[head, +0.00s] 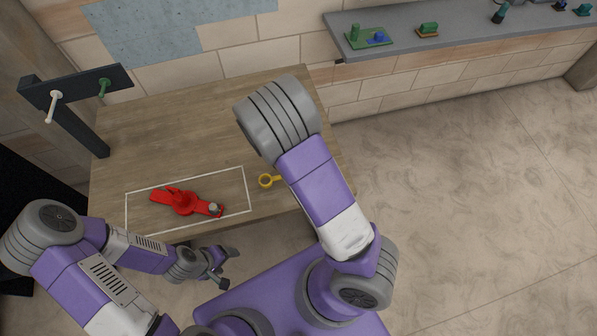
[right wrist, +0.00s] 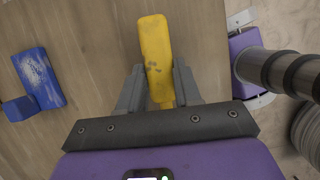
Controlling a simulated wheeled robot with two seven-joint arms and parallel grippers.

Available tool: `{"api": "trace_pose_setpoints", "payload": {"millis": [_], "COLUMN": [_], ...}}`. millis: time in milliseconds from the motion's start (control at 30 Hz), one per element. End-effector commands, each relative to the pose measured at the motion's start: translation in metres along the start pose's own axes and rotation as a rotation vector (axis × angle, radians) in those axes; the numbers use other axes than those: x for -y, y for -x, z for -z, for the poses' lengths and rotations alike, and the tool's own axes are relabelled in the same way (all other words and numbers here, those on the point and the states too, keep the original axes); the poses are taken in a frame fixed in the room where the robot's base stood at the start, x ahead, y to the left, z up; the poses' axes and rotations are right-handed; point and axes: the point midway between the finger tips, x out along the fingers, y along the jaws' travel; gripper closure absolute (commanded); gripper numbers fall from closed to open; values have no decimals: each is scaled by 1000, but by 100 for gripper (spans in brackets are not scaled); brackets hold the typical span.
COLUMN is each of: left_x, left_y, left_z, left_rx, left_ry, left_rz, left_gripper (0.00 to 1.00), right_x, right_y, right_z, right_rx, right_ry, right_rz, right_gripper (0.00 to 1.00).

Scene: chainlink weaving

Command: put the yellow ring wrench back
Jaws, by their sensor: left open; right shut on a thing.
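The yellow ring wrench (head: 266,181) shows its ring end in the head view, at the right of the white outline on the table; my right arm hides the rest. In the right wrist view, the wrench's yellow handle (right wrist: 155,50) lies between the jaws of my right gripper (right wrist: 159,85), which is shut on it. The head view hides this gripper behind the arm. I cannot tell whether the wrench touches the table. My left gripper (head: 227,269) is open and empty, in front of the table's near edge. A dark rack (head: 78,90) with a pale peg (head: 52,107) and a green peg (head: 104,88) stands at the table's left.
A red clamp-like thing (head: 183,203) lies inside the white outline on the wooden table (head: 185,115). A blue thing (right wrist: 40,77) lies left of my right gripper in the wrist view. The table's back middle is clear. A grey shelf (head: 465,34) with small parts runs along the wall.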

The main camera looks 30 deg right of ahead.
Motion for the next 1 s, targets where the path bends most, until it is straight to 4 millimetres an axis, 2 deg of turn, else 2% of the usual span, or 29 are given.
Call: {"api": "trace_pose_setpoints", "payload": {"millis": [133,567,600,700,733,1000], "left_x": [0,1,1,0,0,1], "left_y": [1,-2,-2,-1,-1,-2], "left_z": [0,0,0,0,0,0], "left_rx": [0,0,0,0,0,0], "left_ry": [0,0,0,0,0,0], "left_rz": [0,0,0,0,0,0], "left_gripper": [30,30,30,30,30,30], "right_x": [0,0,0,0,0,0], "right_y": [-15,-20,-20,-19,-19,-19], "right_z": [6,9,9,8,8,8], "right_rx": [1,-1,-1,-1,-1,-1], "right_ry": [-1,-1,-1,-1,-1,-1], "right_rz": [1,-1,-1,-1,-1,-1], "right_gripper": [100,100,61,45,41,41]}}
